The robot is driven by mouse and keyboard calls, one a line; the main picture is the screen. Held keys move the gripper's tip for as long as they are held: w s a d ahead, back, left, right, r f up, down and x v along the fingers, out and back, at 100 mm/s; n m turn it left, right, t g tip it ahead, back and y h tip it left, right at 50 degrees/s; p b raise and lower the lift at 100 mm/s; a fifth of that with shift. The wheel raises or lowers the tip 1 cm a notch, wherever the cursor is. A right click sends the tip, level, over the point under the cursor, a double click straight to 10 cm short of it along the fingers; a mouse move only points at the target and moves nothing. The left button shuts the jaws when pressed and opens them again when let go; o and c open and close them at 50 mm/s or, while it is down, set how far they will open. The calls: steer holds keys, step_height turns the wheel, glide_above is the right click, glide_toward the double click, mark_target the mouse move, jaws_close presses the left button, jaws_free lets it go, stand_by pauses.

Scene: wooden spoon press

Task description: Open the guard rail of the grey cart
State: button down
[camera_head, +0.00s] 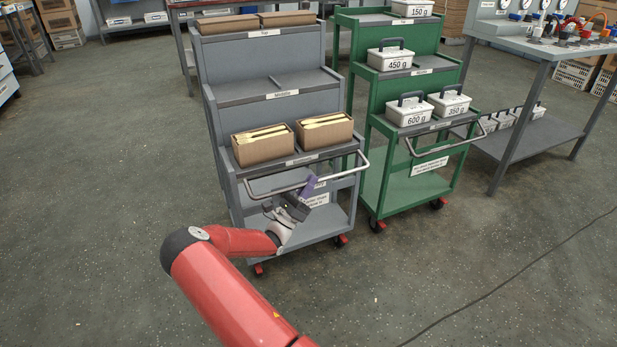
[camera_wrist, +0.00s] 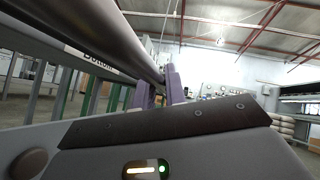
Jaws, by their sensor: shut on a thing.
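The grey cart (camera_head: 270,128) stands in the middle of the head view, with three stepped shelves and a lower deck. Its guard rail (camera_head: 280,192) is a light metal bar across the front, just below the shelf with the spoon boxes. In the wrist view the rail (camera_wrist: 100,32) runs as a thick grey bar from upper left to the purple fingers (camera_wrist: 164,88). The exact contact between fingers and bar is partly hidden.
Boxes with wooden spoons (camera_head: 262,144) sit on the grey cart's lowest stepped shelf. A green cart (camera_head: 408,190) with labelled weights (camera_head: 410,112) stands close on the right. A grey workbench (camera_head: 530,62) is farther right. The floor on the left (camera_head: 100,170) is clear.

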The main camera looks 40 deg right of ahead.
steer(key=shift+r, duration=0.15)
steer(key=c, duration=1.5)
jaws_free()
steer(key=shift+o, duration=0.2)
steer(key=b+v, duration=0.1)
steer(key=v, duration=0.7)
steer(key=shift+n, duration=0.3)
steer(key=shift+a, duration=0.1)
steer(key=w+a+f+b, duration=0.1)
steer(key=a+f+b, duration=0.4)
steer(key=a+f, duration=0.1)
steer(key=shift+w+f, duration=0.2)
steer(key=shift+w, duration=0.05)
